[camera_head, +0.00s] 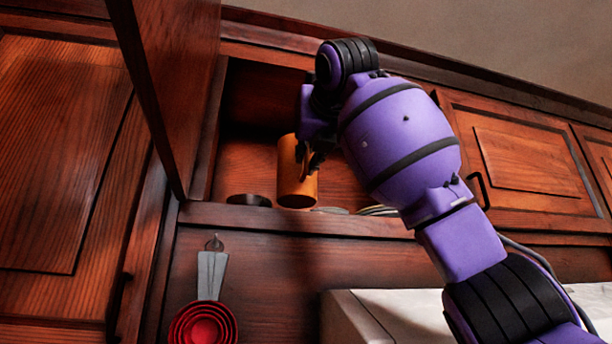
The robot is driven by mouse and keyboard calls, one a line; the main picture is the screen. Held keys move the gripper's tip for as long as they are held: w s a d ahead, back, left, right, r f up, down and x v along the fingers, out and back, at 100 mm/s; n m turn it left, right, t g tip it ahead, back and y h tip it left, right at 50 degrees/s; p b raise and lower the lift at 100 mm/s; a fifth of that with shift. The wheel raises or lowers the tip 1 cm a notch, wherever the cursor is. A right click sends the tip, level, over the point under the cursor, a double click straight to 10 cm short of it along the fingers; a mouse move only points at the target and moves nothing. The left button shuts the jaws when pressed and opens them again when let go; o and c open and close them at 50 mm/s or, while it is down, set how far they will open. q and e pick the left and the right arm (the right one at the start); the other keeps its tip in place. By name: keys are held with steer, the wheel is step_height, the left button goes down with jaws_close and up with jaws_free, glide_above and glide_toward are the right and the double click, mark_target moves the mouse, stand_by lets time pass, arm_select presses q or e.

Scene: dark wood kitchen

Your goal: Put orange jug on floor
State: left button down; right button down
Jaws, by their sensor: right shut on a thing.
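The orange jug (291,182) is upright inside an open wall cupboard, at or just above the shelf's front edge. My right gripper (307,165) is at the jug's right side, shut on it. The fingers are small and dark here, and my purple right arm hides part of the cupboard behind them. I cannot tell whether the jug's base touches the shelf. My left gripper is not in view. The floor does not show in this view.
The cupboard door (172,80) stands open on the left. A dark round dish (249,200) and some stacked plates (377,210) are on the shelf near the jug. Red measuring cups (203,325) hang below. A white appliance (365,318) is at lower right.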

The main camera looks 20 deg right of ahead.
mark_target(306, 173)
steer(key=shift+w+d+f, duration=0.1)
steer(key=shift+w+f, duration=0.05)
steer(key=shift+f, duration=0.25)
steer(key=shift+w+f, duration=0.15)
steer(key=shift+f, duration=0.7)
steer(key=shift+w+f, duration=0.15)
steer(key=shift+f, duration=0.7)
steer(key=shift+s, duration=0.1)
steer(key=shift+s+f, duration=0.1)
steer(key=c, duration=1.9)
jaws_free()
steer(key=shift+f, duration=0.15)
steer(key=shift+o, duration=0.2)
steer(key=shift+r, duration=0.25)
steer(key=s, duration=1.1)
steer(key=shift+s+a, duration=0.2)
steer(key=shift+s, duration=0.2)
